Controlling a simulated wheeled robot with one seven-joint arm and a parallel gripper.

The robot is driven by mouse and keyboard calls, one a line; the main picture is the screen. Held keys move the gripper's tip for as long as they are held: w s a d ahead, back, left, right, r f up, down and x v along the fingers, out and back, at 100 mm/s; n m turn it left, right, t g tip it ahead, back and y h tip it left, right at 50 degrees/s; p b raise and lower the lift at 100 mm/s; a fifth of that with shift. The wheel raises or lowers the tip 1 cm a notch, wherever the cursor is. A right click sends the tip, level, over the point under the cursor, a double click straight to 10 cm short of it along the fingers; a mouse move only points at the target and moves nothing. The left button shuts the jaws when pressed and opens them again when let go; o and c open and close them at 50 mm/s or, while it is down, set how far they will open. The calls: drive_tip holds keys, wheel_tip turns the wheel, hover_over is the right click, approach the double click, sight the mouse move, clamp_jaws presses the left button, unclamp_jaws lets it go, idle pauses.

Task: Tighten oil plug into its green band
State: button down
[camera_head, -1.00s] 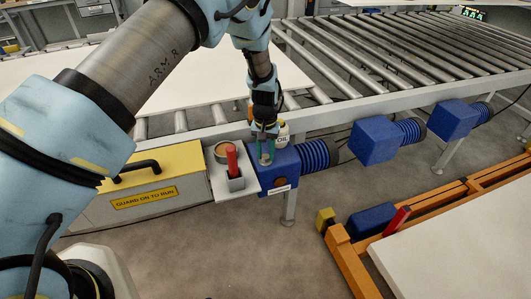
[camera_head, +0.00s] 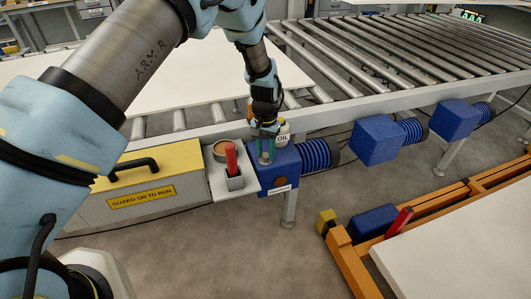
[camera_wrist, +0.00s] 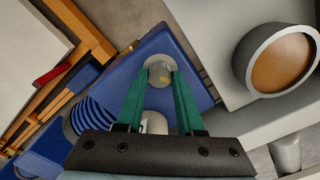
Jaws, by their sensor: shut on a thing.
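My gripper (camera_head: 265,152) points down at the top of the nearest blue gearbox (camera_head: 285,170), with its green fingers close together. In the wrist view my gripper (camera_wrist: 160,76) is shut on a small pale round oil plug (camera_wrist: 160,73), which sits at the top of the gearbox (camera_wrist: 190,52). A yellowish mark shows on the plug. Its green band cannot be made out, and the fingers hide the plug's sides. A white container marked OIL (camera_head: 283,137) stands just behind the gripper; part of it shows between the fingers in the wrist view (camera_wrist: 155,123).
A red lever (camera_head: 231,158) and a round cup with a brown inside (camera_head: 221,150) are close at the left. A yellow-topped guard box (camera_head: 150,170) lies further left. The roller conveyor (camera_head: 380,65) runs behind. An orange frame (camera_head: 345,250) stands front right.

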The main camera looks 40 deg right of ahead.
sight(265, 154)
drive_tip(key=c, duration=0.5)
unclamp_jaws()
drive_tip(key=shift+r, duration=0.1)
wheel_tip(265, 154, up, 11)
drive_tip(key=b, duration=0.3)
drive_tip(key=shift+f, duration=0.2)
drive_tip(key=w+a+r+n, duration=0.3)
drive_tip(key=w+a, duration=0.3)
drive_tip(key=a, duration=0.6)
drive_tip(key=w+a+r+n, duration=0.2)
drive_tip(key=w+a+r, duration=0.25)
drive_tip(key=a, duration=0.65)
drive_tip(key=s+a+n, duration=0.2)
drive_tip(key=a, duration=0.6)
drive_tip(key=s+a+r+n+t, duration=0.1)
drive_tip(key=s+a+n, duration=0.1)
drive_tip(key=a, duration=0.7)
drive_tip(key=s+a+r+n, duration=0.1)
drive_tip(key=s+a+n, duration=0.1)
drive_tip(key=a, duration=0.7)
drive_tip(key=shift+s+r+t, duration=0.15)
drive_tip(key=shift+s+t, duration=0.15)
drive_tip(key=shift+s, duration=0.35)
